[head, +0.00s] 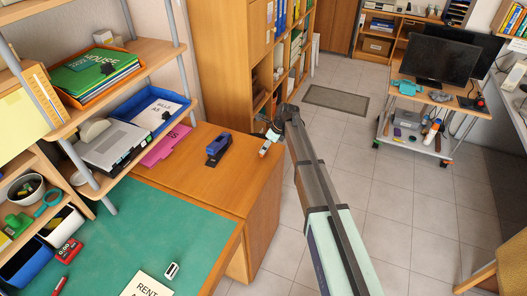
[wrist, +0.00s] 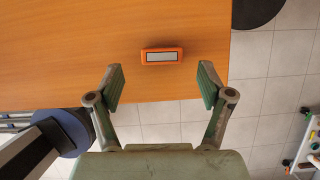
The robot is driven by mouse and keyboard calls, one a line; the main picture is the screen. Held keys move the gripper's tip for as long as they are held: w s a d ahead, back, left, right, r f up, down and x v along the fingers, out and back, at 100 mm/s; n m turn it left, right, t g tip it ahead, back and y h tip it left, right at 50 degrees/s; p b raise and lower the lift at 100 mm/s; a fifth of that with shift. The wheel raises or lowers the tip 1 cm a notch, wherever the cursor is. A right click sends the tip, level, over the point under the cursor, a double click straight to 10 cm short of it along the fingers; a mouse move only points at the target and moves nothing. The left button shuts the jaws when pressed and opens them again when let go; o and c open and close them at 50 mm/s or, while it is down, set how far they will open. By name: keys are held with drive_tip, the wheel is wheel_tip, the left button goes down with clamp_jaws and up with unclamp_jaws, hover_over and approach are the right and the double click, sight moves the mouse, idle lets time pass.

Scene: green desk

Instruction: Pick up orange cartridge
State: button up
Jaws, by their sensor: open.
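The orange cartridge (wrist: 162,50) lies on the wooden cabinet top near its edge. It is a small orange block with a pale grey panel on its upper face. In the head view the cartridge (head: 264,149) sits at the right end of the cabinet top, just below my gripper (head: 268,132). In the wrist view my gripper (wrist: 161,82) is open and empty, its two fingers spread wider than the cartridge. The cartridge appears just beyond the fingertips, roughly centred between them. No contact is visible.
A blue and black stapler-like object (head: 217,148) stands on the cabinet top (head: 205,185) left of the cartridge. A tall wooden bookcase (head: 225,60) rises behind. The green desk (head: 150,235) is in front. Tiled floor (head: 345,190) lies beyond the cabinet's right edge.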

drive_tip(key=shift+p+x, duration=0.95)
drive_tip(key=shift+x, duration=1.35)
drive_tip(key=shift+w+a+r, duration=0.1)
drive_tip(key=shift+w+r, duration=0.05)
drive_tip(key=c, duration=1)
drive_tip(key=shift+c, duration=0.2)
